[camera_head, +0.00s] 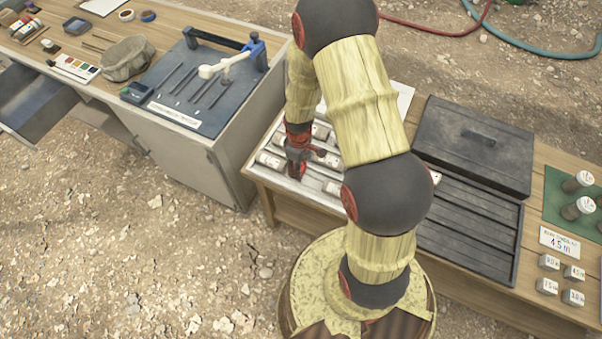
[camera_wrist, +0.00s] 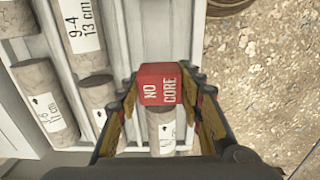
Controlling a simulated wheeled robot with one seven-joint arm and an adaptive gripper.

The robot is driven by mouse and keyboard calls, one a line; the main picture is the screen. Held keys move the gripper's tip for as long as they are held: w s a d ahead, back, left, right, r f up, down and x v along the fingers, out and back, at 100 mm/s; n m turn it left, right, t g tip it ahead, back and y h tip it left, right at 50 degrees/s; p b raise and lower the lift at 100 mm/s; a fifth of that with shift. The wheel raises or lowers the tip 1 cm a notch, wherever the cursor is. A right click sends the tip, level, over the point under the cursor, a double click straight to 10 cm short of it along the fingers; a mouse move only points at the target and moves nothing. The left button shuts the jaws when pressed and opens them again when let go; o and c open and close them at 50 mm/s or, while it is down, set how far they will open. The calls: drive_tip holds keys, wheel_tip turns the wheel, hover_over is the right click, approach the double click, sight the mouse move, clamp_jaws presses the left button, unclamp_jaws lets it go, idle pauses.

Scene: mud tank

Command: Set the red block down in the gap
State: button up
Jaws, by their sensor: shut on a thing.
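The red block (camera_wrist: 159,84), lettered "NO CORE", is between the fingers of my gripper (camera_wrist: 160,95) in the wrist view. The fingers are shut on its two sides. Below it in that picture, a pale labelled core (camera_wrist: 162,130) shows; I cannot tell whether block and core touch. Past the block, a bare stretch of tray channel (camera_wrist: 166,35) shows. In the head view my gripper (camera_head: 298,168) is over the left part of the core tray (camera_head: 262,178). My arm hides much of the tray there, and the block is not clearly distinguishable.
Other labelled cores (camera_wrist: 45,100) lie in the neighbouring channels. A dark ribbed tray (camera_head: 465,240) and a dark lidded box (camera_head: 475,143) are to the right. Small marked blocks (camera_head: 549,262) stand at the far right. A tool bench (camera_head: 225,130) stands to the left across a ground gap.

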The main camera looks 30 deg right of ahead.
drive_tip(key=shift+s+d+f+b, duration=0.15)
drive_tip(key=shift+f+b, duration=0.1)
drive_tip(key=shift+f, duration=0.7)
drive_tip(key=shift+s+d+f+b, duration=0.1)
drive_tip(key=shift+f+b, duration=0.15)
drive_tip(key=shift+f, duration=0.65)
drive_tip(key=shift+f, duration=0.2)
drive_tip(key=o, duration=1)
drive_tip(key=shift+c, duration=0.2)
drive_tip(key=shift+r, duration=0.15)
